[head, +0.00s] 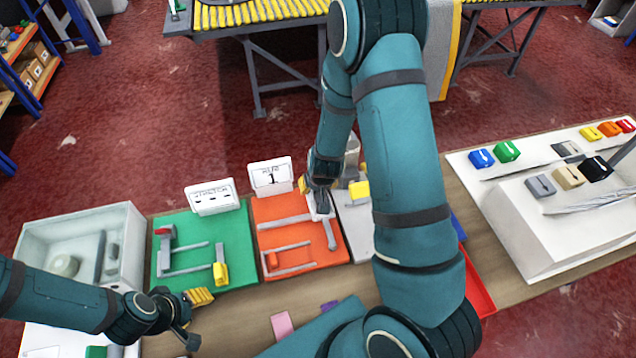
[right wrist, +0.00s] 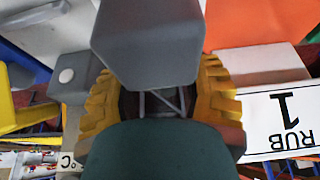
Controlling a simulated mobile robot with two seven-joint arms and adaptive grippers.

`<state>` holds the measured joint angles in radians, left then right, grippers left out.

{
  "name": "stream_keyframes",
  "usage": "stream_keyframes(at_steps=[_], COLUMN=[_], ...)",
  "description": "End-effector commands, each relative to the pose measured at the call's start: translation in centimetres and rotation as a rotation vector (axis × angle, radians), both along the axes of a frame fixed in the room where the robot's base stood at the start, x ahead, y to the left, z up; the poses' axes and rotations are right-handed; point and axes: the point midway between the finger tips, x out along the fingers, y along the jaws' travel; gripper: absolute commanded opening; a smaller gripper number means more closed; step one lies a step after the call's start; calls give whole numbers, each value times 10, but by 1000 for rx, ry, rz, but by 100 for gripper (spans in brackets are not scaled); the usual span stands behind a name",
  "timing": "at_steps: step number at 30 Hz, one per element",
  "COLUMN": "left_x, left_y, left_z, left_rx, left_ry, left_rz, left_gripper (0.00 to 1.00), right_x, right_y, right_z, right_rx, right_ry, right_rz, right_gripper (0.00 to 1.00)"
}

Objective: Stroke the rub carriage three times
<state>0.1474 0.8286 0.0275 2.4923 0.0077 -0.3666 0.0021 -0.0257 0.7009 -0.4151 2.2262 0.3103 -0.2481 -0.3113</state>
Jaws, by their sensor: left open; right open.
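The orange board (head: 300,240) lies mid-table, with grey rails (head: 284,222) and a small orange block on it. A white sign (head: 270,176) with "1" stands behind it; it reads "RUB 1" upside down in the right wrist view (right wrist: 285,115). My right gripper (head: 318,190) is open over the board's back right, pointing down at a pale grey piece that is probably the rub carriage (head: 317,208). In the right wrist view a grey block (right wrist: 150,45) shows between its yellow fingers; contact cannot be told. My left gripper (head: 192,318) is open and empty, in front of the green board.
A green board (head: 205,245) with a red and a yellow block is left of the orange one. A pale grey bin (head: 80,245) stands at far left. A white stepped stand (head: 560,210) with coloured blocks is at right. A red tray (head: 478,285) is partly hidden by my right arm.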

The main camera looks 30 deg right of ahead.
Motion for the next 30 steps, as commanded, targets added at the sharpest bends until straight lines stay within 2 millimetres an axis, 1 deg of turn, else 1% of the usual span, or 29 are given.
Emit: stream_keyframes(at_steps=[2, 5, 14, 21, 30], left_x=[0, 0, 0, 0, 0], left_y=[0, 0, 0, 0, 0], left_z=[0, 0, 0, 0, 0], left_rx=[0, 0, 0, 0, 0], left_ry=[0, 0, 0, 0, 0], left_rz=[0, 0, 0, 0, 0], left_gripper=[48, 48, 48, 48, 48], right_x=[0, -3, -22, -34, -42], right_y=[1, 2, 8, 11, 13], right_z=[3, 12, 60, 86, 106], right_rx=[-1, -2, 1, 2, -2], right_ry=[-1, -3, -6, -4, -1], right_rz=[1, 2, 1, 0, 1], right_gripper=[48, 48, 48, 48, 48])
